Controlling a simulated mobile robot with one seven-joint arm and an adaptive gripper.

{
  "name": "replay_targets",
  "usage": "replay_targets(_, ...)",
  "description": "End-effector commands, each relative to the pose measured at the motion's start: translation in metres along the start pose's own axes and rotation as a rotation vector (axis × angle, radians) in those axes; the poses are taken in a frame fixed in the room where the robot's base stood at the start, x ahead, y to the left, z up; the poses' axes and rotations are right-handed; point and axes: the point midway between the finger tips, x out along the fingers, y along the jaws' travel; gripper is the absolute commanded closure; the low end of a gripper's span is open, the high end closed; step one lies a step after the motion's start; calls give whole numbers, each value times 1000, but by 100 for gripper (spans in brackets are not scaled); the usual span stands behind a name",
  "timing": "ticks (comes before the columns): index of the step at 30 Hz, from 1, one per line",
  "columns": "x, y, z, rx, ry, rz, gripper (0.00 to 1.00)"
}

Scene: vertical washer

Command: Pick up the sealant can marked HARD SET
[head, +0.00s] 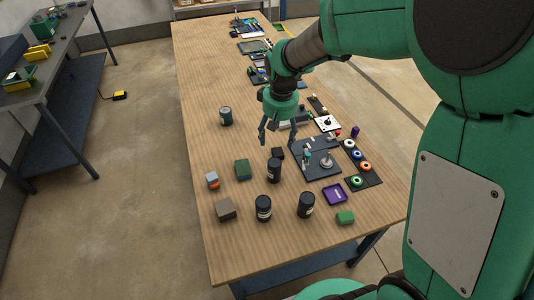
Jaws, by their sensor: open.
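My gripper (268,134) hangs above the wooden table with its fingers apart and pointing down; nothing shows between them. Several dark cylindrical cans stand upright on the table. One can (274,170) is near the middle, below the gripper in the picture. The label text is too small to read, so I cannot tell which is marked HARD SET.
The wooden table (205,70) has clear space at its far left. A grey board with fittings (322,170), a purple tray (335,194) and a strip of coloured rings (357,181) lie to the right. A green block (243,169) and brown block (225,209) stand left of the cans.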

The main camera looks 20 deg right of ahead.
Motion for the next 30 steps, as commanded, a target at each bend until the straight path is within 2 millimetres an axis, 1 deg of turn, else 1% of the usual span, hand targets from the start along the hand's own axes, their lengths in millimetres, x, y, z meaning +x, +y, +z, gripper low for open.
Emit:
replay_targets(1, 18, 3, -6, -4, -19, -4, 32)
replay_targets(9, 99, 16, -30, -37, -90, -20, 32)
replay_targets(12, 124, 18, -34, -46, -111, -26, 32)
replay_targets(15, 141, 20, -37, -52, -123, -29, 32)
replay_targets(18, 150, 22, -38, -57, -130, -31, 32)
replay_targets(21, 154, 22, -38, -58, -133, -32, 32)
replay_targets(30, 154, 22, -38, -58, -133, -32, 32)
